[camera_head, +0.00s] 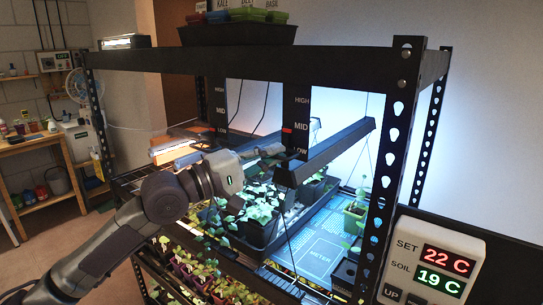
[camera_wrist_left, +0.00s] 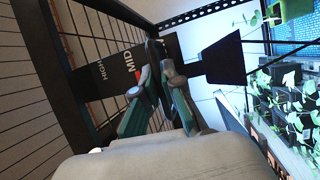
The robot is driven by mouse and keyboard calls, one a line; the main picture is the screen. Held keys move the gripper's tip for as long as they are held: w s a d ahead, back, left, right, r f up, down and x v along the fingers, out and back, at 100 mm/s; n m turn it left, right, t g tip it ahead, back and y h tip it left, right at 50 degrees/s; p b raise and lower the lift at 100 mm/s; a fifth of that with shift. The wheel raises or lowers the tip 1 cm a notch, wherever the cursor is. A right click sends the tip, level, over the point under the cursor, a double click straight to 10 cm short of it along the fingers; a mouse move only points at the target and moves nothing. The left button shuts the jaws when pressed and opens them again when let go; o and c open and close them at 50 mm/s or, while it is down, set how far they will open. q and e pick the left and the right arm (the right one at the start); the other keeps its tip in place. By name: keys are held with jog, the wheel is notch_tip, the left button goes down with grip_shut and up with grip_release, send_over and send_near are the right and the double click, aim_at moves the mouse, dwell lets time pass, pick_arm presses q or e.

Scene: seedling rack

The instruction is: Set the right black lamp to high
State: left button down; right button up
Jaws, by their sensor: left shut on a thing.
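The right black lamp (camera_head: 325,152) is a long dark bar slanting over the lit shelf; its near end also shows in the wrist view (camera_wrist_left: 222,60). Beside it hangs the right black height scale (camera_head: 301,113), marked HIGH, MID and LOW, also in the wrist view (camera_wrist_left: 112,72). Its red marker (camera_head: 288,131) is just below the MID label; the wrist view shows it too (camera_wrist_left: 133,91). My left gripper (camera_head: 275,151) is at the scale's lower part, beside the lamp's near end. Its fingers (camera_wrist_left: 158,70) are shut on a dark part, probably the lamp's handle, mostly hidden. My right gripper is out of view.
A left scale (camera_head: 219,110) has its red marker by LOW. Seedlings in a black tray (camera_head: 250,232) stand below my gripper. A perforated rack post (camera_head: 392,150) and a controller reading 22 C and 19 C (camera_head: 436,262) are at right. A dark tray (camera_head: 238,34) sits on top.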

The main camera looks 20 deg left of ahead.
pick_arm(q)
notch_tip(320, 180, up, 7)
jog(key=p, duration=0.5)
jog(key=shift+a+f, duration=0.1)
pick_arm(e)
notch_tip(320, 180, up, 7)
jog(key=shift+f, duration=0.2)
pick_arm(q)
jog(key=c, duration=1.3)
grip_release()
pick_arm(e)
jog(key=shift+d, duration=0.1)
pick_arm(q)
jog(key=shift+f, duration=0.15)
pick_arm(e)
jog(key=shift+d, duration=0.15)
pick_arm(q)
jog(key=shift+v, duration=5.95)
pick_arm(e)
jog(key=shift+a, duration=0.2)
